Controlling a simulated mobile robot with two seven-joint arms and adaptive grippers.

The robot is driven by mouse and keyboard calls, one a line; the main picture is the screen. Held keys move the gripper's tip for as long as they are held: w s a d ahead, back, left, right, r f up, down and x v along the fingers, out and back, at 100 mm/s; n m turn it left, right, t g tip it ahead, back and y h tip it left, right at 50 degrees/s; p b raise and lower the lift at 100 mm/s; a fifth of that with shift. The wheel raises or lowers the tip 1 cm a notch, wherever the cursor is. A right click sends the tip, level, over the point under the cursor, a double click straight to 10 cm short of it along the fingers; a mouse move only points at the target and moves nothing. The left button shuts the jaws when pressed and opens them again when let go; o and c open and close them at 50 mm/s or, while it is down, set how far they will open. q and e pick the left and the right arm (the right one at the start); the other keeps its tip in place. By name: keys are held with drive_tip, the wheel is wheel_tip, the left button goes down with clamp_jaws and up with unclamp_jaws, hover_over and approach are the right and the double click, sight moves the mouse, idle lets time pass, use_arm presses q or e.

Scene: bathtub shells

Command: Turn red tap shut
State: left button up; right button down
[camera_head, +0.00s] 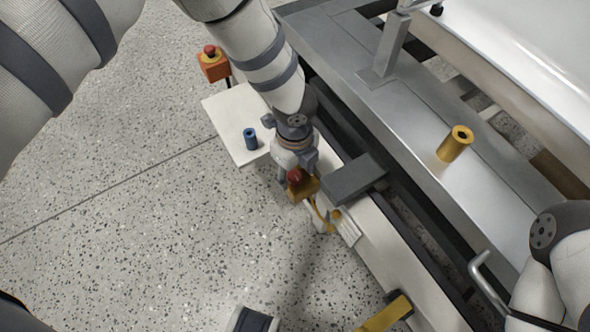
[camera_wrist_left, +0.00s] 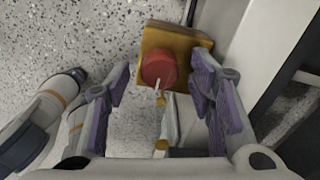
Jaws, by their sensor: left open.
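A round red knob (camera_head: 295,177), which I take to be the red tap, sits on a yellow-orange box (camera_head: 305,189) at the side of the long frame. It also shows in the left wrist view (camera_wrist_left: 159,68), with a thin pale piece in front of its lower edge. My left gripper (camera_head: 297,170) is open just above it. In the left wrist view, the two purple-padded fingers (camera_wrist_left: 161,80) stand on either side of the knob with gaps showing. Whether either finger touches it is not clear.
A second red button on an orange box (camera_head: 213,64) stands farther back. A blue cylinder (camera_head: 251,139) stands on a white plate (camera_head: 228,112). A gold cylinder (camera_head: 455,143) stands on the metal ledge (camera_head: 420,120). A dark grey block (camera_head: 354,178) is close right of my left gripper.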

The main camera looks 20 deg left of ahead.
use_arm(q)
drive_tip(key=shift+c, duration=0.3)
drive_tip(key=c, duration=1.1)
drive_tip(key=shift+r+n, duration=0.1)
drive_tip(key=shift+n, duration=0.2)
use_arm(e)
drive_tip(key=shift+r, duration=0.2)
use_arm(q)
drive_tip(key=n+p, duration=0.1)
drive_tip(key=n, duration=0.1)
drive_tip(key=shift+n+p, duration=0.35)
drive_tip(key=shift+n, duration=0.05)
drive_tip(key=n+p, duration=0.1)
drive_tip(key=n, duration=0.4)
drive_tip(key=shift+n+p, duration=0.3)
drive_tip(key=shift+p, duration=0.05)
drive_tip(key=n+p, duration=0.1)
drive_tip(key=n, duration=0.3)
drive_tip(key=shift+n, duration=2.4)
use_arm(e)
drive_tip(key=shift+s+r+v, duration=0.1)
drive_tip(key=shift+s+v, duration=0.05)
drive_tip(key=shift+v, duration=0.8)
drive_tip(key=shift+s+r+v, duration=0.15)
drive_tip(key=shift+s+v, duration=0.05)
drive_tip(key=shift+v, duration=0.75)
drive_tip(key=shift+t, duration=0.3)
